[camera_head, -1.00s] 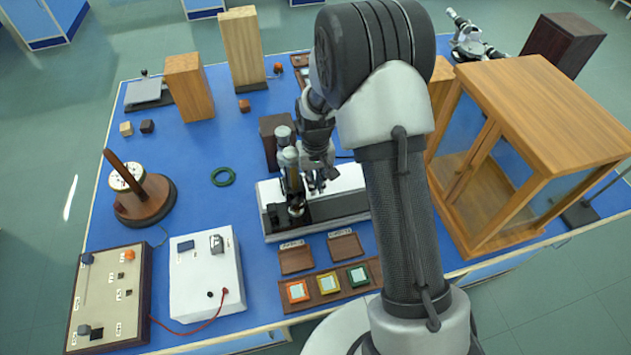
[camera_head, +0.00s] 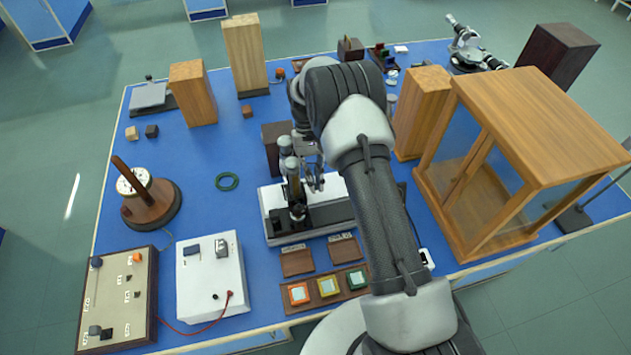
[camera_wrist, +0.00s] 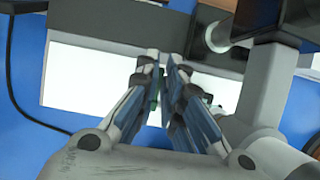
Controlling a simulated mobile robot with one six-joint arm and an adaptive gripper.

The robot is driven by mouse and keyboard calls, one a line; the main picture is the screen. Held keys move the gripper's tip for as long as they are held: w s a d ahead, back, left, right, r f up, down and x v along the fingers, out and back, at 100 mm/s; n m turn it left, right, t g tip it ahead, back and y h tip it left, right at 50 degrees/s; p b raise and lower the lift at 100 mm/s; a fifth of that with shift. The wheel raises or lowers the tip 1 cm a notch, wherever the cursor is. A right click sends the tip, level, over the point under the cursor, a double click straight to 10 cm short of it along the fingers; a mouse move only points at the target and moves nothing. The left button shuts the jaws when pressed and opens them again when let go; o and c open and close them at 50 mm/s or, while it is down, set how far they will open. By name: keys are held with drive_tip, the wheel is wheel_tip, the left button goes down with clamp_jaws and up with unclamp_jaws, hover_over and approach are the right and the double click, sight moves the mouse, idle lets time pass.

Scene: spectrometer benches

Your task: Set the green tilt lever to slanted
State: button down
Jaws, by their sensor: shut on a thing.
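The instrument with upright grey tubes (camera_head: 289,165) stands on a white and black base (camera_head: 272,202) at the middle of the table. My gripper (camera_head: 316,182) reaches down to its right side. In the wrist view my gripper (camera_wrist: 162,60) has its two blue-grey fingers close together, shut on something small. A bit of green (camera_wrist: 154,92) shows between and behind the fingers. I take it for the green tilt lever, mostly hidden by them. Its angle cannot be read. In the head view the lever cannot be made out.
A glass-sided wooden case (camera_head: 530,120) stands close to the right of my arm. A white box (camera_head: 209,275) and a switch panel (camera_head: 118,300) are at the front left. A green ring (camera_head: 227,181) lies left of the instrument, with clear blue table around it.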

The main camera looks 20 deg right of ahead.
drive_tip(key=shift+w+g+b, duration=0.4)
drive_tip(key=shift+g+b, duration=0.5)
drive_tip(key=shift+b, duration=0.05)
drive_tip(key=shift+w+r+g, duration=0.1)
drive_tip(key=shift+r+g, duration=0.15)
drive_tip(key=shift+g, duration=0.05)
drive_tip(key=c, duration=1.7)
unclamp_jaws()
wheel_tip(320, 180, up, 10)
